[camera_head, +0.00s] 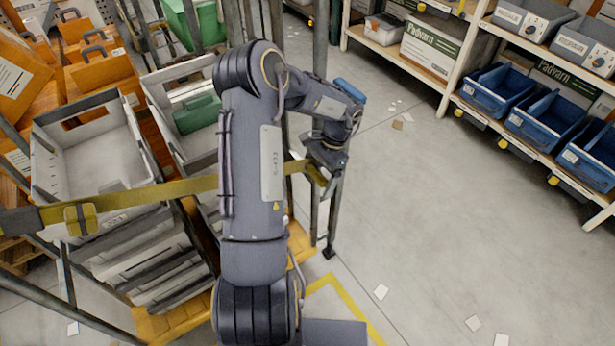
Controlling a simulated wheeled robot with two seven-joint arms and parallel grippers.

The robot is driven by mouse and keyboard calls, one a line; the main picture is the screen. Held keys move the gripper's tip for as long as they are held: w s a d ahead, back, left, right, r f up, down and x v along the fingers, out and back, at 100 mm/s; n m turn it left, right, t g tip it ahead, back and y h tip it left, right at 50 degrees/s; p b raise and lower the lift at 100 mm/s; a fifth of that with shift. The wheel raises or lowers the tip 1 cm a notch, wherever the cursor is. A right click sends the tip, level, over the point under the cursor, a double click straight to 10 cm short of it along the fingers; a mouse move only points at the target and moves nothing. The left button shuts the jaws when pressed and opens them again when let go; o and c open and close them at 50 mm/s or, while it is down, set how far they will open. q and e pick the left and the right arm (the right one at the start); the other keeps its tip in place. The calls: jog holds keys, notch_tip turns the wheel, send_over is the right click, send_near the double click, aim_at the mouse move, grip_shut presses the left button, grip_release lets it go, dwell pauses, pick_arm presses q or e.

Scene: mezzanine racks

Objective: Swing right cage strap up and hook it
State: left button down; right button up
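The yellow cage strap (140,192) runs nearly level across the cage front, from the left edge of the head view to the right post. A buckle (80,218) sits on it near its left end. My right arm passes in front of its middle and hides that part. My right gripper (322,172) is at the strap's right end beside the cage's right post (318,215) and appears shut on it. The fingertips are small and partly hidden, and I cannot see a hook or whether the strap end touches one. My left gripper is not in view.
Grey crates (95,110) are stacked in the cage behind the strap, and a green box (197,113) lies in one. Orange cases (100,75) stand at the back left. A shelf rack (447,75) with blue bins (497,88) stands at right. The floor between is mostly clear, with paper scraps.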

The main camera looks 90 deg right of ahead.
jog(key=shift+o, duration=0.9)
jog(key=shift+s+a+r, duration=0.2)
jog(key=shift+a+r, duration=0.05)
jog(key=shift+r, duration=0.05)
jog(key=shift+w+d+f, duration=0.15)
jog(key=shift+f, duration=0.05)
jog(key=v, duration=0.8)
jog(key=shift+b, duration=0.45)
jog(key=shift+f, duration=0.1)
